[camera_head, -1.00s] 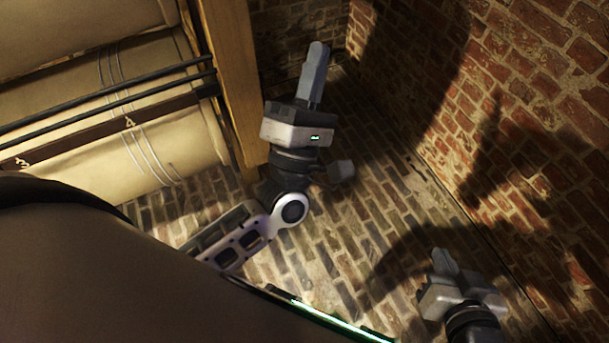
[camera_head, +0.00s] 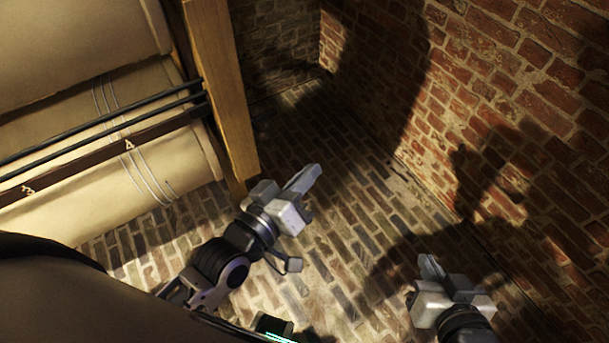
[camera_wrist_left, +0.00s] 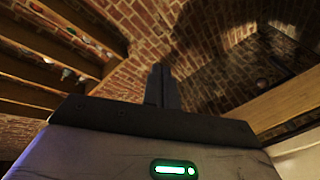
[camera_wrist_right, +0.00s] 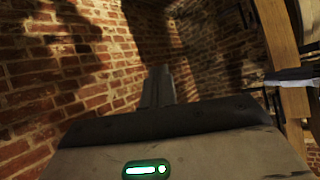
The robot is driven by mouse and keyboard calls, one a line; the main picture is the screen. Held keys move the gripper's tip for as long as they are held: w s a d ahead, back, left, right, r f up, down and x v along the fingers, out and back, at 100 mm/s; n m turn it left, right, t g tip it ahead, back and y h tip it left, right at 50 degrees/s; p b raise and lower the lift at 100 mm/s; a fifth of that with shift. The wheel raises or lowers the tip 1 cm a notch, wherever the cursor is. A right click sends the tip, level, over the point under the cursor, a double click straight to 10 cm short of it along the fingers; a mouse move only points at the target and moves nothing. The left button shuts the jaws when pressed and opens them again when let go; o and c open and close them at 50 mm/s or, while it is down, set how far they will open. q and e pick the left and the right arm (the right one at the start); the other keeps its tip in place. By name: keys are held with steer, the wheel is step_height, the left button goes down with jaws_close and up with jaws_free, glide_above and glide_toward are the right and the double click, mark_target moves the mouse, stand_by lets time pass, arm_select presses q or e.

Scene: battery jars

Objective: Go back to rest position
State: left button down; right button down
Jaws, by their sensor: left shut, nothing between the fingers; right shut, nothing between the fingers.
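My left gripper (camera_head: 306,179) is in the middle of the head view, over the brick floor, to the right of a wooden post. Its fingers are together and point up and to the right. In the left wrist view its shut fingers (camera_wrist_left: 161,86) stand upright with nothing between them. My right gripper (camera_head: 428,265) is low and right in the head view, near the foot of the brick wall. Its fingers are together and point up. In the right wrist view its shut fingers (camera_wrist_right: 158,86) hold nothing.
A wooden post (camera_head: 222,90) stands left of my left gripper. Beyond it is a rack with large cream rolls (camera_head: 90,195), dark rails (camera_head: 100,125) and the numbers 3 and 4. A red brick wall (camera_head: 520,90) rises on the right. The brick floor (camera_head: 340,140) between is clear.

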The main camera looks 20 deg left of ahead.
stand_by(0.5)
arm_select(q)
steer(key=s+a+f+m+g+y+p, duration=0.1)
steer(key=s+a+f+m+g+y, duration=0.1)
steer(key=s+f+m+g, duration=0.3)
step_height(320, 180, down, 3)
steer(key=shift+s+a+r+m, duration=0.1)
steer(key=shift+s+a+m, duration=0.2)
steer(key=shift+s+a, duration=0.35)
